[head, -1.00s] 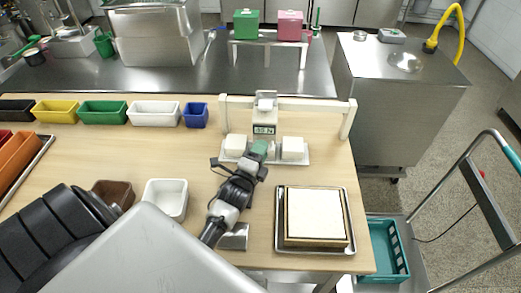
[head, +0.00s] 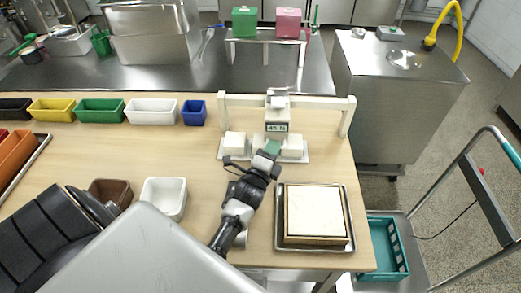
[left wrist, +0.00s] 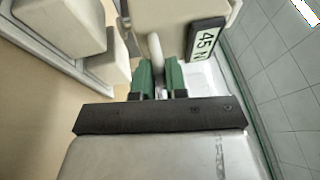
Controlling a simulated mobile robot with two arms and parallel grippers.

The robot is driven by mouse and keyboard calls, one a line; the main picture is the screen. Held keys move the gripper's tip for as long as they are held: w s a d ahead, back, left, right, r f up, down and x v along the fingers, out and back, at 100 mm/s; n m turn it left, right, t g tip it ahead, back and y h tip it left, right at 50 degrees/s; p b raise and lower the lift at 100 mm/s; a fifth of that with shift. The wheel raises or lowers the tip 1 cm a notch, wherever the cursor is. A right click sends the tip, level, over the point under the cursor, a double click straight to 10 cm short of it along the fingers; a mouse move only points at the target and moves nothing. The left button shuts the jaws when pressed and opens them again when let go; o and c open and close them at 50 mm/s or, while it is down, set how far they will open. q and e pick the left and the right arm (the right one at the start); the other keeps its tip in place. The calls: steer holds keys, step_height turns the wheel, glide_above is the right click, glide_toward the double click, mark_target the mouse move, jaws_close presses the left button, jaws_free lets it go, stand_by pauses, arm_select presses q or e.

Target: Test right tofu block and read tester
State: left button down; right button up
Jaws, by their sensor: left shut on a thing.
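The white tester (head: 278,112) hangs on the white frame over the tray, and its display (head: 275,127) reads 45 N. The left wrist view also shows the display (left wrist: 205,42) at 45 N. The right tofu block (head: 292,147) is a white cube on the tray, partly hidden by my gripper; I cannot tell whether the tester touches it. The left tofu block (head: 235,143) stands clear on the tray's left part. My left gripper (head: 272,147), with green fingertips, is shut on the tester's thin pale handle (left wrist: 156,45). My right gripper is out of view.
The white frame (head: 222,112) spans the tray. A metal tray with a large pale slab (head: 316,211) lies at front right. A white bin (head: 163,198) stands at front left, coloured bins (head: 101,110) at the back left. Bare wood lies between them.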

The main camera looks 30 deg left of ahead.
arm_select(q)
steer(key=shift+w+d, duration=0.25)
steer(key=shift+d, duration=0.1)
steer(key=c, duration=1.2)
jaws_free()
steer(key=shift+s, duration=0.1)
steer(key=b+v, duration=0.1)
steer(key=v, duration=0.9)
steer(key=shift+b, duration=0.35)
steer(key=shift+s+d, duration=0.1)
steer(key=shift+s, duration=0.25)
steer(key=shift+o, duration=0.5)
